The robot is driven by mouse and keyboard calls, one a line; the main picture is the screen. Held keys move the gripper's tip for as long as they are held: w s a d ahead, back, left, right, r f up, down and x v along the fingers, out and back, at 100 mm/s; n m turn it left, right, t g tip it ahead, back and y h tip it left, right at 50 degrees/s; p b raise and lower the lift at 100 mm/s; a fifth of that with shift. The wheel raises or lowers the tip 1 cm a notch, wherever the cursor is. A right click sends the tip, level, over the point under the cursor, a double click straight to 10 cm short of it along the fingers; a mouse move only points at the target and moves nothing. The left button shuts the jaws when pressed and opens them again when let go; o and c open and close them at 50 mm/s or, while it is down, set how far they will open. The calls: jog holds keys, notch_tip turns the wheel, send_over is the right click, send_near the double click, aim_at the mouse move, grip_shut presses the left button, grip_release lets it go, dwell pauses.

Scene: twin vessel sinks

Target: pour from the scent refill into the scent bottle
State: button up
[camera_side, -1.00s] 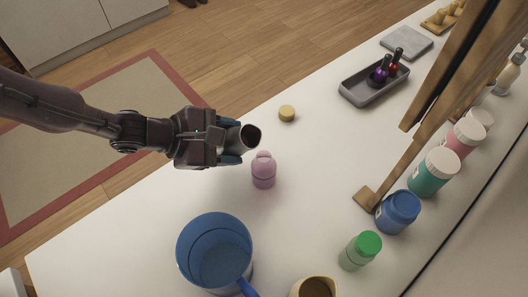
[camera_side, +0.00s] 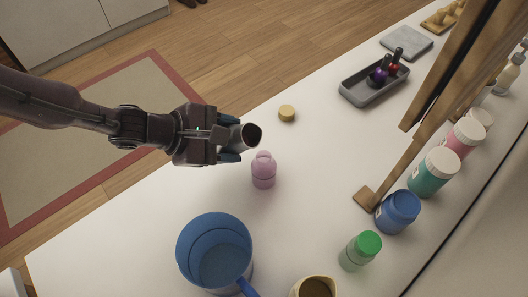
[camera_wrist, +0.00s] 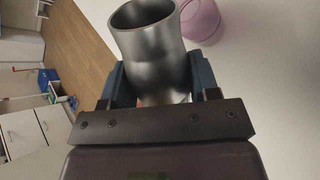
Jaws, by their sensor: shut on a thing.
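My gripper (camera_side: 228,139) is shut on a grey metal vessel with a dark open mouth, which I take as the scent refill (camera_side: 244,137). The vessel is tilted, its mouth facing right in the side view. In the wrist view the refill (camera_wrist: 152,50) sits between the two blue fingers. A small pink bottle, which I take as the scent bottle (camera_side: 263,171), stands upright on the counter just below and right of the refill's mouth, apart from it. The bottle (camera_wrist: 201,20) is partly cut off in the wrist view. No stream shows, and the refill's contents cannot be seen.
A blue mug (camera_side: 214,250) stands at the front, beside a cream jug (camera_side: 314,287) and a green-capped bottle (camera_side: 360,251). Blue, teal and pink jars line the back right, near a wooden frame (camera_side: 400,165). A yellow disc (camera_side: 287,113) lies behind the bottle.

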jog(key=shift+r+m+y, duration=0.3)
jog(key=shift+r+y, duration=0.1)
jog(key=shift+y, duration=0.1)
dwell(1.4)
jog(key=shift+w+a+f+m+t+y, duration=0.1)
jog(key=shift+f+m+t+y, duration=0.2)
jog(key=shift+y, duration=0.5)
dwell(1.8)
jog(key=shift+r+m+y+p, duration=0.3)
jog(key=shift+r+y, duration=0.35)
jog(key=shift+y, duration=0.35)
dwell(2.5)
